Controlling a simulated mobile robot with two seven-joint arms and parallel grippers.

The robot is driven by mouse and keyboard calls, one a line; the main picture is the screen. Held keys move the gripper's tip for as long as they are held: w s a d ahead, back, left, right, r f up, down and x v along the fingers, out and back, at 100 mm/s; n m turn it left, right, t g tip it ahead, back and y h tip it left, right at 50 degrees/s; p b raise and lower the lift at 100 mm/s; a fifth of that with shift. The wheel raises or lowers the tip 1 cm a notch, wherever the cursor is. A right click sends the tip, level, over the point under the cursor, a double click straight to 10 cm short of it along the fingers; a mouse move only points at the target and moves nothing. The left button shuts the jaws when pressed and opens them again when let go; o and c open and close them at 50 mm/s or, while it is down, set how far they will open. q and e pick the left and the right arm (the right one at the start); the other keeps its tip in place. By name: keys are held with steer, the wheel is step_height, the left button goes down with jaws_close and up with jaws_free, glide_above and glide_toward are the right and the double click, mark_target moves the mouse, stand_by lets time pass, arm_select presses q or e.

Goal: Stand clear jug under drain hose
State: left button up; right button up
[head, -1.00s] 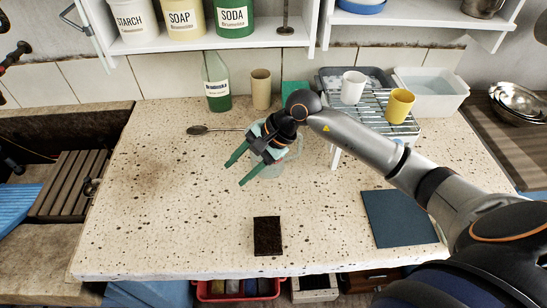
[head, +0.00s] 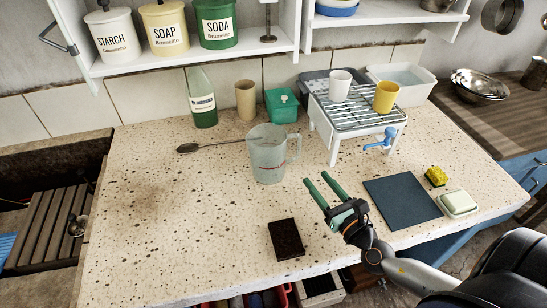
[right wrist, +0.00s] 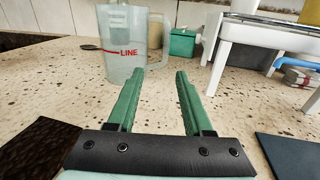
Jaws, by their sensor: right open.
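The clear jug (head: 266,158) stands upright on the speckled stone counter, its handle to the right. In the right wrist view the jug (right wrist: 122,62) shows a red line marked LINE, ahead and slightly left of my fingers. My right gripper (head: 317,178) is open and empty, to the front right of the jug and apart from it. Its two green fingers show in the right wrist view (right wrist: 160,74). A blue tap-like spout (head: 380,141) sits at the front right of the white draining stand (head: 334,140); I cannot tell whether it is the drain hose. My left gripper is out of view.
A dark brown block (head: 286,240) and a blue-grey mat (head: 402,200) lie near the front. A yellow sponge (head: 436,176) and soap dish (head: 458,203) are at right. The left counter is clear.

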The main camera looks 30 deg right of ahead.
mark_target(298, 154)
steer(key=shift+w+d+h, duration=0.15)
steer(key=shift+d+h, duration=0.1)
steer(key=shift+h, duration=0.05)
steer(key=w+p, duration=0.1)
steer(key=w, duration=0.5)
steer(key=shift+w+d, duration=0.1)
steer(key=shift+w, duration=0.3)
steer(key=shift+w+d, duration=0.15)
steer(key=shift+w, duration=1.15)
steer(key=shift+w+d, duration=0.15)
steer(key=shift+w, duration=1.15)
jaws_close()
